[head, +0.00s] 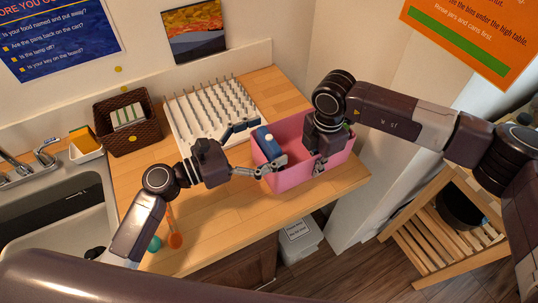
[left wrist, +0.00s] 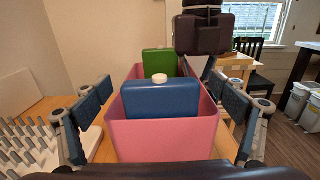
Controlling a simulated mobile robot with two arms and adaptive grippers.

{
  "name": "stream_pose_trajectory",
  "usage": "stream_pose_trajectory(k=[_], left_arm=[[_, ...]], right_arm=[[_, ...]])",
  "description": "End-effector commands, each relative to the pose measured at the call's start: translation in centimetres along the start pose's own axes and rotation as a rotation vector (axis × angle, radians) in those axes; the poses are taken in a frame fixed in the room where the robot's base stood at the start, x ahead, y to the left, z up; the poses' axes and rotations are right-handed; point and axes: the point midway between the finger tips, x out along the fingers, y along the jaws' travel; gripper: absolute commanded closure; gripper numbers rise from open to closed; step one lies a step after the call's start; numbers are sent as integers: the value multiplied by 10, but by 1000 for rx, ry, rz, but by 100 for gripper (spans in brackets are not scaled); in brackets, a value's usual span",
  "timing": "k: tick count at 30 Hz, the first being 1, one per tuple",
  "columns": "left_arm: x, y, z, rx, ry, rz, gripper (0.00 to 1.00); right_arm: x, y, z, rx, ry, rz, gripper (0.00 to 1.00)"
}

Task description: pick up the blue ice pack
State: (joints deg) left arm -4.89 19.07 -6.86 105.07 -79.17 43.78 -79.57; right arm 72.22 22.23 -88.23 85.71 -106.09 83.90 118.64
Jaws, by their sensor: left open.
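The blue ice pack (head: 265,142) stands upright inside the near-left end of the pink bin (head: 297,178) on the wooden counter. In the left wrist view the blue ice pack (left wrist: 160,101), with a white cap, rises above the rim of the pink bin (left wrist: 160,141). My left gripper (head: 257,147) is open at the bin's left end. Its fingers stand wide apart on either side of the bin end and ice pack in the left wrist view (left wrist: 162,112), with gaps visible. My right gripper (head: 322,160) hangs at the bin's right part; its fingers are partly hidden.
A green pack (left wrist: 160,63) stands behind the blue one in the bin. A white pegged rack (head: 205,112) and a brown basket (head: 128,123) stand behind on the counter. The sink (head: 60,225) is left. A wooden slatted rack (head: 445,235) stands at right.

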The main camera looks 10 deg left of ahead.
Motion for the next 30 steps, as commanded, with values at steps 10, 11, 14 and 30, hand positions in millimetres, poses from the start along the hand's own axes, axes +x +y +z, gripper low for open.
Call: stream_pose_trajectory(k=[10, 11, 14, 30], left_arm=[[5, 0, 0, -1, 0, 1, 16], [5, 0, 0, -1, 0, 1, 20], [5, 0, 0, 0, 0, 1, 31], [5, 0, 1, 0, -1, 1, 77]], right_arm=[[0, 1, 0, 0, 1, 2, 100], [0, 1, 0, 0, 1, 2, 100], [0, 1, 0, 0, 1, 2, 100], [-1, 1, 0, 0, 1, 2, 100]])
